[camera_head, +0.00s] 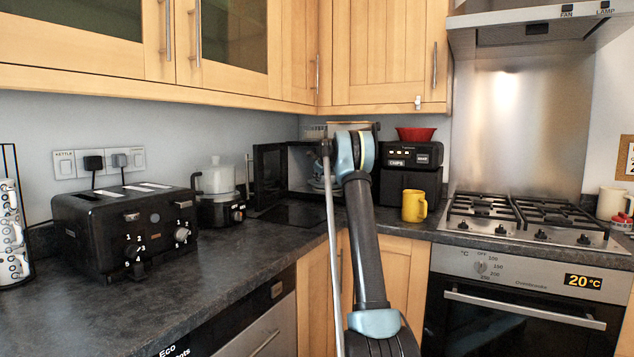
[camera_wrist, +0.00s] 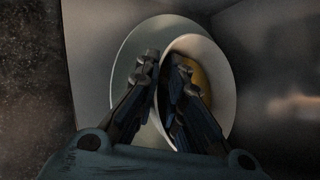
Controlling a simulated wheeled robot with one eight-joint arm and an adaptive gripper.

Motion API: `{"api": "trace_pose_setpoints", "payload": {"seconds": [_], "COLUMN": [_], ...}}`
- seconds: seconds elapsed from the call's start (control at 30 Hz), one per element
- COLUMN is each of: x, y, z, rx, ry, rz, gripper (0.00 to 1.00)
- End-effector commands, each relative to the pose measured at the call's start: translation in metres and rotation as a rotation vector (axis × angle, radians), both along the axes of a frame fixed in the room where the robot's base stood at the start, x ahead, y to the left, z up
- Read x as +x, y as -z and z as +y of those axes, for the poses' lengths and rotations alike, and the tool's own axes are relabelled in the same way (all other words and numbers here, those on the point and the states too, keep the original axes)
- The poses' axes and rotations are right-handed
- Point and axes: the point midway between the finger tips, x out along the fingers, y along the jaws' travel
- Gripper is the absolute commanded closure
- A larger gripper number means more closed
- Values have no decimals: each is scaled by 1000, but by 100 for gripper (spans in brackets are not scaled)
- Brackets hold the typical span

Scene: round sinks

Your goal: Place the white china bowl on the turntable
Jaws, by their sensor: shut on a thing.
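In the wrist view my gripper (camera_wrist: 163,68) is shut on the near-left rim of the white china bowl (camera_wrist: 222,112), one finger on each side of its wall. The bowl looks tilted, and a yellow-brown patch shows inside it. A pale grey-green disc, the turntable (camera_wrist: 126,60), lies behind and to the left of the bowl. I cannot tell whether the bowl touches it. In the head view my arm reaches into the open microwave (camera_head: 300,160); my arm hides most of the inside, and the bowl cannot be made out there.
The microwave door (camera_head: 269,176) stands open on the left. A white-topped appliance (camera_head: 217,180) and a black toaster (camera_head: 125,228) stand further left. A yellow mug (camera_head: 414,206) and a black air fryer (camera_head: 391,183) with a red bowl (camera_head: 416,134) on top are to the right.

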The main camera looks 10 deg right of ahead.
Motion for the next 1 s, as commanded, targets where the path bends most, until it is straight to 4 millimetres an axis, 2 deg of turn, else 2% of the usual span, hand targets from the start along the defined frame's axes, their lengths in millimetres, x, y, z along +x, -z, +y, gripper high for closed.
{"api": "trace_pose_setpoints", "payload": {"seconds": [0.03, 0.1, 0.57, 1.0], "x": [0, 0, -4, -51], "y": [0, 0, -3, -42], "z": [0, 0, 0, -5], "rx": [0, 0, 0, 0], "ry": [0, 0, 0, 0], "rz": [0, 0, 0, 0], "gripper": [85, 69, 69, 69]}}
